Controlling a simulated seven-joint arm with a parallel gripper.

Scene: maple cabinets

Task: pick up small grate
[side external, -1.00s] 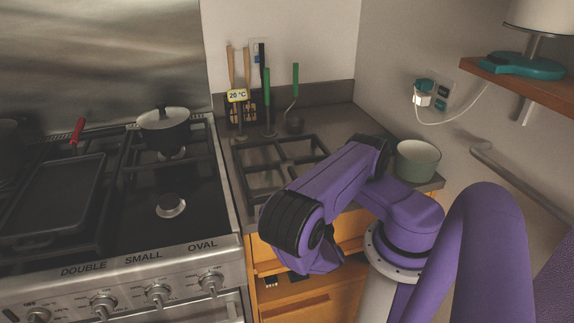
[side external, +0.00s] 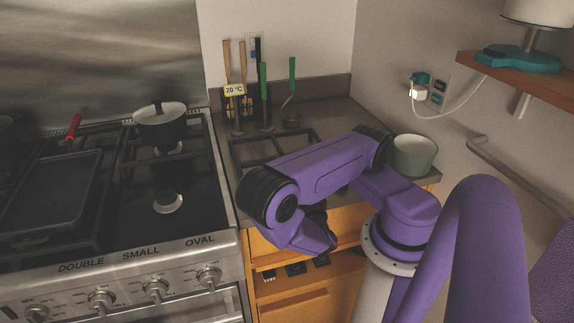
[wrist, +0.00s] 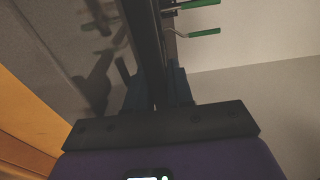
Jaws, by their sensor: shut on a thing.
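The small grate (side external: 262,149) is a black open frame with crossbars on the grey counter to the right of the stove, partly hidden behind my arm. In the wrist view, my gripper (wrist: 160,95) has its dark blue fingers closed on a long dark bar of the grate (wrist: 146,45) that runs up the picture. In the side view the fingertips are hidden behind my purple arm, near the counter's front edge. I cannot tell whether the grate is off the counter.
A pale green pot (side external: 414,157) stands at the counter's right. A cabinet front (side external: 300,303) lies below.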

